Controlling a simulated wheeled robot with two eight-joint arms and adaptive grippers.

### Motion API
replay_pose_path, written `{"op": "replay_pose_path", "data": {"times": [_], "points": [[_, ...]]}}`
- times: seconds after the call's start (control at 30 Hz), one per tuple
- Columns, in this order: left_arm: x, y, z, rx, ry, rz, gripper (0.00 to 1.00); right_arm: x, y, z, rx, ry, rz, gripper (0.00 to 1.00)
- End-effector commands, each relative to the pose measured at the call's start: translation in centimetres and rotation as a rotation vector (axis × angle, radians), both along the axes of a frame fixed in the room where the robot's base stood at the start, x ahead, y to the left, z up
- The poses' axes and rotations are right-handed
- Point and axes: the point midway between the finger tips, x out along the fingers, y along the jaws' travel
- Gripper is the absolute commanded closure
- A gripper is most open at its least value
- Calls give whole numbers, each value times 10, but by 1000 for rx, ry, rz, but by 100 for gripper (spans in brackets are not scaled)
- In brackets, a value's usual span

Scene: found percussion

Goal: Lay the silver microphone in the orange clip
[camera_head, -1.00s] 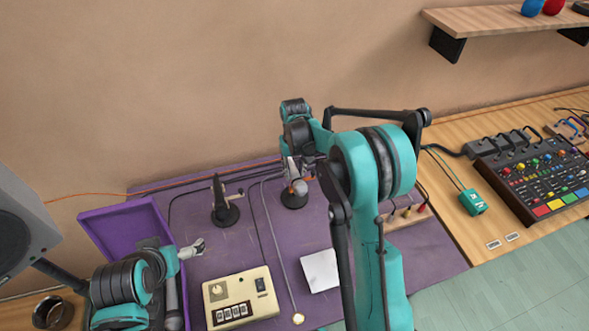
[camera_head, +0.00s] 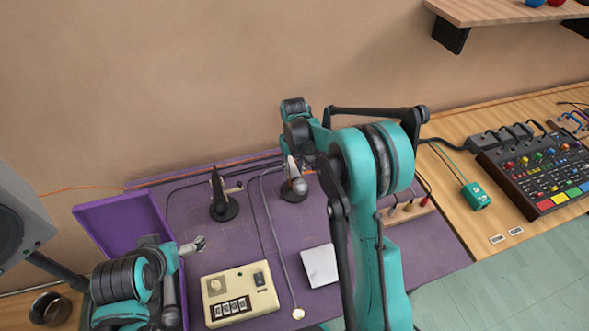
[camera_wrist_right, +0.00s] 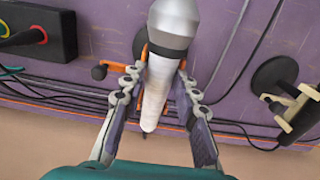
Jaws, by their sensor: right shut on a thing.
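My right gripper (camera_wrist_right: 160,92) is shut on the silver microphone (camera_wrist_right: 167,50), with a finger on each side of its pale handle. The microphone's rounded head points away from the gripper. Orange parts of the clip (camera_wrist_right: 184,64) show on both sides of the handle; I cannot tell whether the handle rests in the clip or is just above it. In the head view the microphone (camera_head: 299,186) is over a round black stand base, and my arm hides most of the clip. My left gripper (camera_head: 195,246) is above the mat at the left, seemingly empty; its opening is unclear.
A second black stand (camera_head: 222,205) with a cream clip (camera_wrist_right: 299,108) is to the left. A cream box with buttons (camera_head: 240,296), a white pad (camera_head: 320,266) and a purple bin (camera_head: 120,225) are around the purple mat. Cables cross the mat. A mixer (camera_head: 540,168) is far right.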

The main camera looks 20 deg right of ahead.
Motion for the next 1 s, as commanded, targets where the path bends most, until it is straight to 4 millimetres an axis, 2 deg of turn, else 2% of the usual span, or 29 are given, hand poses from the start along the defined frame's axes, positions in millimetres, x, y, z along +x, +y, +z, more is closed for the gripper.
{"op": "replay_pose_path", "data": {"times": [0.33, 0.37, 0.43, 0.47, 0.77, 0.87, 1.0], "points": [[0, 0, -2, 0, 0, 0, 0, 0, 0, -1, 0, 0, 0, 100], [0, 0, -2, 0, 0, 0, 0, 0, 0, -1, 0, 0, 0, 68], [0, 0, -2, 0, 0, 0, 0, 0, 0, -1, 0, 0, 0, 50], [0, 0, -2, 0, 0, 0, 0, 0, 0, -1, 0, 0, 0, 46], [0, 0, -2, 0, 0, 0, 0, 0, 0, 0, 0, 0, 0, 46], [0, 0, -2, 0, 0, 0, 0, 0, 0, 7, 0, 0, 0, 46], [0, 0, -2, 0, 0, 0, 0, 0, 0, 32, 0, 0, 0, 46]]}}
